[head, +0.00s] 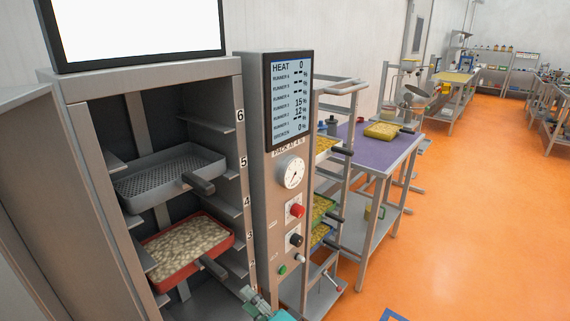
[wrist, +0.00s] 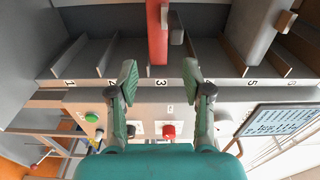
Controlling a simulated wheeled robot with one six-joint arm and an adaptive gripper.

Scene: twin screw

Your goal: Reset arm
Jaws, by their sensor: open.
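My gripper (wrist: 160,76) is open, its two grey-green fingers spread apart with nothing between them. In the head view only a small part of my gripper (head: 256,303) shows at the bottom edge. It is in front of the cabinet (head: 243,90), low, near the control column. A red tray (head: 180,267) filled with pale pieces sits on a lower shelf; its red edge (wrist: 157,32) also shows in the wrist view, beyond the fingers and apart from them. A grey perforated tray (head: 165,178) sits higher, near labels 4 and 5, and looks empty.
The control column (head: 262,190) has a screen (head: 291,100), a dial and buttons. To its right stand a rack with trays (head: 322,208) and a purple-topped table (head: 370,150) bearing a yellow-filled tray (head: 382,131). The orange floor (head: 465,220) is open at the right.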

